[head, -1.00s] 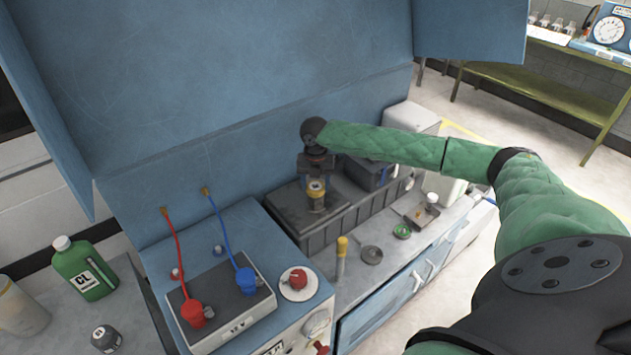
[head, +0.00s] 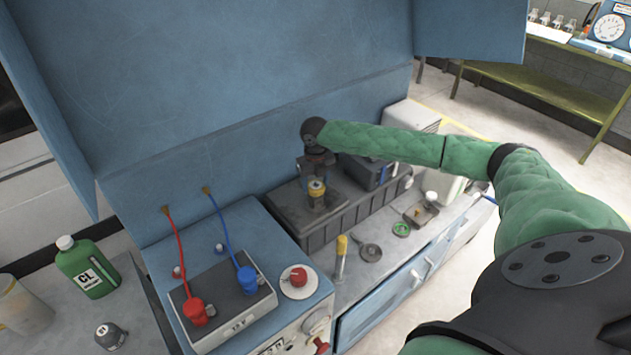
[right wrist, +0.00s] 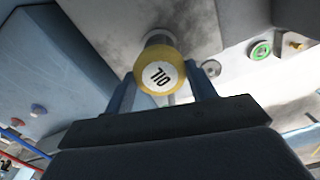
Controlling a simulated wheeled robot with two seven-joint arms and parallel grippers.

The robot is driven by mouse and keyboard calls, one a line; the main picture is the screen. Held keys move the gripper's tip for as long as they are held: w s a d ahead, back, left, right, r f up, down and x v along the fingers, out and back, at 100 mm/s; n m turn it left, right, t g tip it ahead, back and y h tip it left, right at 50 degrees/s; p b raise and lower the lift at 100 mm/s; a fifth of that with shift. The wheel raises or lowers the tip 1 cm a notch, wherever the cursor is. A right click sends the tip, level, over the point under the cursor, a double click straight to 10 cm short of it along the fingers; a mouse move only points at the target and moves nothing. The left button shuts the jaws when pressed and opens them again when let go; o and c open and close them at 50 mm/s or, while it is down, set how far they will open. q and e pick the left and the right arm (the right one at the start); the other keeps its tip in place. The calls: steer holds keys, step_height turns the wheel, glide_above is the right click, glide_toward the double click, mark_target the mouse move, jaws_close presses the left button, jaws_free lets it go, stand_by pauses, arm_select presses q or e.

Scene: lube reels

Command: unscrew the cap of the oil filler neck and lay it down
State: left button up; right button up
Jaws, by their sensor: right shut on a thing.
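I cannot tell whether the cap is loose on the neck. My left gripper is not in view.

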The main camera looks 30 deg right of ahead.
steer(key=shift+s+f, duration=0.15)
steer(key=n, duration=0.5)
steer(key=shift+f+p, duration=0.15)
steer(key=shift+p, duration=0.25)
steer(key=o, duration=1.4)
steer(key=shift+r, duration=0.2)
steer(key=shift+r, duration=0.1)
